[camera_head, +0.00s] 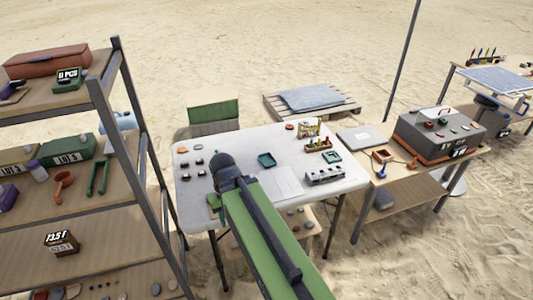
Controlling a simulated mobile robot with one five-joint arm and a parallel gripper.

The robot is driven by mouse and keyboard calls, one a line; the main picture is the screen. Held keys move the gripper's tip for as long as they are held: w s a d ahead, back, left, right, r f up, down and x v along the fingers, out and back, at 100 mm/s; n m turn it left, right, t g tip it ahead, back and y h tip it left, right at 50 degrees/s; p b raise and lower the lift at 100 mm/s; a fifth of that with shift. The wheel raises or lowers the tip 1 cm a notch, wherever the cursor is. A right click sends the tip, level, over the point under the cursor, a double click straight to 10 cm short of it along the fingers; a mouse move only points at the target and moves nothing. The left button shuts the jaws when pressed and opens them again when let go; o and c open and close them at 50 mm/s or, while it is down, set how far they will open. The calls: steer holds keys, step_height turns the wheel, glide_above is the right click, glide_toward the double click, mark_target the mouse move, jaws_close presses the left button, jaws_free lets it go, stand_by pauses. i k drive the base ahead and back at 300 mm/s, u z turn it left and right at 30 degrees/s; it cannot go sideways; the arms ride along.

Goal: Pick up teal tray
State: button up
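A small dark teal tray (266,159) lies near the middle of the white table (228,143). It looks square, with a raised rim, and appears empty. A second small teal piece (331,157) lies farther right on the same table, and I cannot tell whether it is also a tray. My green arm reaches up from the bottom over the table's front edge, and its dark rounded joint is left of the dark teal tray. My gripper's fingers do not show, and nothing held is visible.
A shelf rack (122,100) with boxes and tools stands close on the left. A green chair (213,113) and a pallet (345,105) are behind the table. On the right, a wooden bench (363,172) holds a grey case (440,152). Small stones and a grey block share the table.

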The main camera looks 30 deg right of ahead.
mark_target(268, 160)
steer(key=u, duration=0.05)
steer(key=i, duration=0.9)
steer(key=u, duration=0.4)
